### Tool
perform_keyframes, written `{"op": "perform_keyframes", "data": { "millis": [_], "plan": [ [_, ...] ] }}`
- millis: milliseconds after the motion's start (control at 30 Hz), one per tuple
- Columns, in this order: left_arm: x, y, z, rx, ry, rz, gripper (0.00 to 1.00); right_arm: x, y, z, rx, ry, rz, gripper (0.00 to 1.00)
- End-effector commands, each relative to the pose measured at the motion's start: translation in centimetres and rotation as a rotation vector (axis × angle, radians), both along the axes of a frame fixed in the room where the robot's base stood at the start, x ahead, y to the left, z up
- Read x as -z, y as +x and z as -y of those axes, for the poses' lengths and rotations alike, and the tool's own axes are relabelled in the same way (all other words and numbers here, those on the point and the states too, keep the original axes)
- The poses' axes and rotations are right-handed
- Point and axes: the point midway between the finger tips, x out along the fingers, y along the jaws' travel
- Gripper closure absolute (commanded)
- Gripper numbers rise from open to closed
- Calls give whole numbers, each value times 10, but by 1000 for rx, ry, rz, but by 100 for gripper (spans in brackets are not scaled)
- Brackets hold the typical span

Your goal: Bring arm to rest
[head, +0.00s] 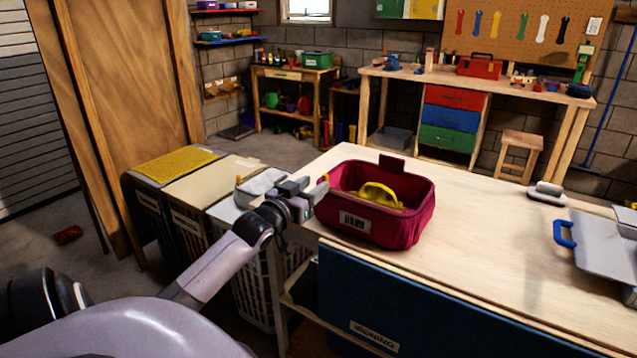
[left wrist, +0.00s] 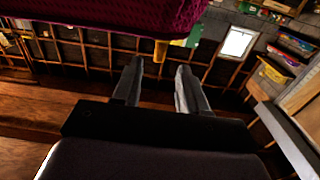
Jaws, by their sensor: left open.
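My left arm comes in from the left in the head view. Its gripper (head: 314,190) is at the left side of a magenta fabric bin (head: 408,226) on the wooden table. In the left wrist view the two fingers (left wrist: 160,88) are apart with nothing between them. The bin's magenta side (left wrist: 110,14) shows along the top of that view, close to the fingers. A yellow item (head: 380,194) lies in the bin. Whether the gripper touches the bin I cannot tell. My right gripper is not in view.
The wooden table (head: 490,230) holds a grey board with a blue handle (head: 564,234) at the right. Labelled hampers (head: 190,185) stand left of the table, below my left arm. A workbench (head: 400,75) and stool (head: 520,150) stand at the back. Concrete floor shows between.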

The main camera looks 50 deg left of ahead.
Motion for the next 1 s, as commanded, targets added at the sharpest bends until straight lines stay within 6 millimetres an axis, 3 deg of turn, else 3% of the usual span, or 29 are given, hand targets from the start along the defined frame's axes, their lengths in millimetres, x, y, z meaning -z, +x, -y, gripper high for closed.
{"op": "perform_keyframes", "data": {
  "millis": [200,800,933,1000],
  "plan": [
    [0,-11,3,-1,0,0,57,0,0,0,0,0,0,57],
    [0,-12,3,0,0,-1,57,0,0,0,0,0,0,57],
    [21,-16,16,16,2,-42,57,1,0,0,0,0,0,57],
    [49,-22,34,40,4,-94,57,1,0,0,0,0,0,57]
  ]
}}
